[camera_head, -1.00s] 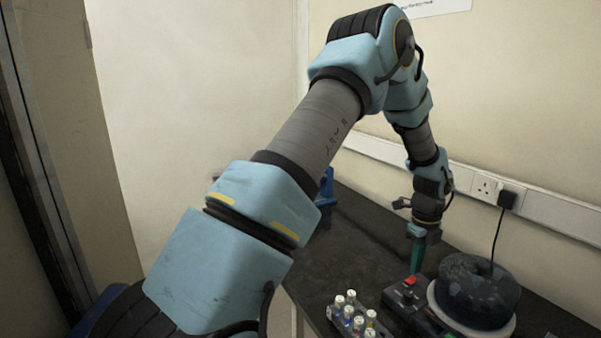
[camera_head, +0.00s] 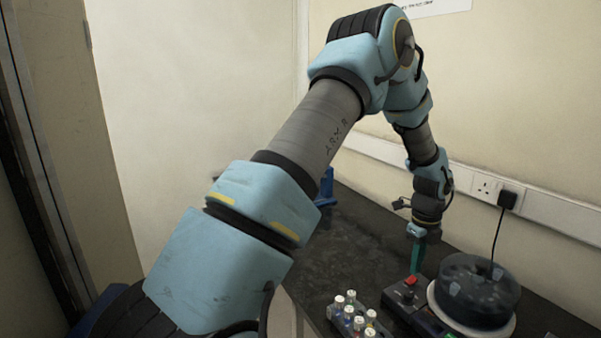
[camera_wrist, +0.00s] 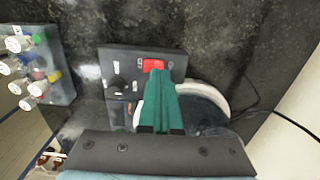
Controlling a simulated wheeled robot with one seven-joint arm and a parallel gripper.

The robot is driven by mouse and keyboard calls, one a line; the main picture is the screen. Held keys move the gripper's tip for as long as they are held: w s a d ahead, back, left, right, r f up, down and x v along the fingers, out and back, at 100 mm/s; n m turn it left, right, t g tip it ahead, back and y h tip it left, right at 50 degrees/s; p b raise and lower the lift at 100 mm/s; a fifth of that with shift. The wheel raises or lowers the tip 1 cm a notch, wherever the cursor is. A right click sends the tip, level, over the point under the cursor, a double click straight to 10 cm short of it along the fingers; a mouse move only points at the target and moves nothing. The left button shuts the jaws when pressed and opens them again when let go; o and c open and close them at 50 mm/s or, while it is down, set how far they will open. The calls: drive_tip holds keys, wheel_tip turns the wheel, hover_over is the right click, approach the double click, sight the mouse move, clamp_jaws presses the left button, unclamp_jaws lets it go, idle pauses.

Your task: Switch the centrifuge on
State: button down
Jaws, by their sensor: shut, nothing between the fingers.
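The centrifuge (camera_head: 478,290) is a round dark drum on a pale base at the lower right, with a black control box (camera_head: 399,296) at its left. A small red switch (camera_head: 411,281) sits on the box; the wrist view also shows it (camera_wrist: 153,64), beside a black knob (camera_wrist: 119,85). My gripper (camera_head: 414,270) points down at the box's far end with its green fingers shut and empty. In the wrist view the fingertips (camera_wrist: 160,73) overlap the switch's near edge. I cannot tell whether they touch it.
A rack (camera_head: 343,320) of capped tubes stands left of the control box. A black cable runs from the centrifuge to a wall plug (camera_head: 507,199). A blue object (camera_head: 326,188) stands farther back on the dark bench. The bench between it and the rack is clear.

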sight(414, 277)
drive_tip(key=shift+f+b, duration=0.45)
drive_tip(key=shift+f, duration=0.45)
idle(0.6)
drive_tip(key=shift+r+p, duration=1.85)
drive_tip(key=shift+r, duration=0.7)
